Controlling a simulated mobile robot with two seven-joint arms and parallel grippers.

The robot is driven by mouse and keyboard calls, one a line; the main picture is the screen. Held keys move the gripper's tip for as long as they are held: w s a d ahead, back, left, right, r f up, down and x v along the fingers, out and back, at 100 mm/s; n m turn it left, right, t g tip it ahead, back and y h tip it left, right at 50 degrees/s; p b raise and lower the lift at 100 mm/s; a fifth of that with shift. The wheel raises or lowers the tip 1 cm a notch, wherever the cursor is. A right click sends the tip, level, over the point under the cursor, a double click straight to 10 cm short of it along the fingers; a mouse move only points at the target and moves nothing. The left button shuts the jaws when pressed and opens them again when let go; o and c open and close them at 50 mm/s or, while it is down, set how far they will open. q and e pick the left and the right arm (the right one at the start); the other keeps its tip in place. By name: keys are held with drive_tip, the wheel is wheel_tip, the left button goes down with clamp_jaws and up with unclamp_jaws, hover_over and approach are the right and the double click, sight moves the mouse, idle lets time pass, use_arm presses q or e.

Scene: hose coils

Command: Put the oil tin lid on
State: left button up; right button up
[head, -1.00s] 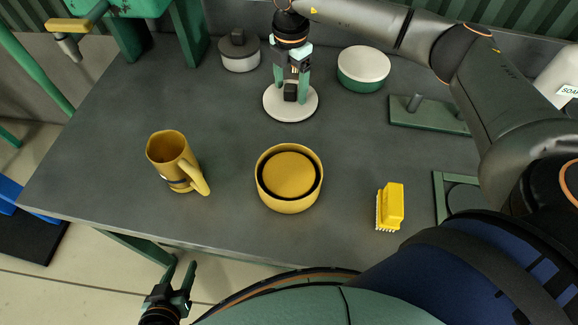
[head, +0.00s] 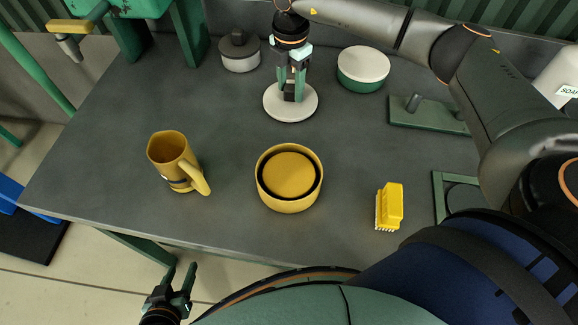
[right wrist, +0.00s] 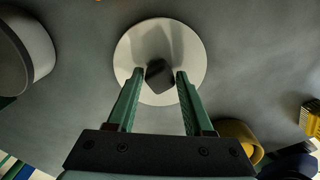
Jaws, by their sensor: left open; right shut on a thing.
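A round white lid (head: 291,112) with a dark block-shaped knob lies at the back middle of the grey table; it also shows in the right wrist view (right wrist: 160,38). My right gripper (head: 292,92) points down over it and is shut on the dark knob. In the right wrist view, the fingers (right wrist: 160,76) stand on either side of the knob (right wrist: 160,75). My left gripper (head: 181,276) is open and empty, low at the left off the table's front edge. I cannot tell which container is the oil tin.
A yellow round pot (head: 290,204) stands mid-table, with a yellow mug (head: 172,155) to its left and a yellow brush (head: 391,205) to its right. A green container with a white top (head: 363,66) and a grey pot with a dark lid (head: 239,59) flank my right gripper.

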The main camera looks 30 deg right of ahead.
clamp_jaws()
drive_tip(key=shift+r, duration=0.1)
drive_tip(key=shift+r+p, duration=2.9)
drive_tip(key=shift+r, duration=0.55)
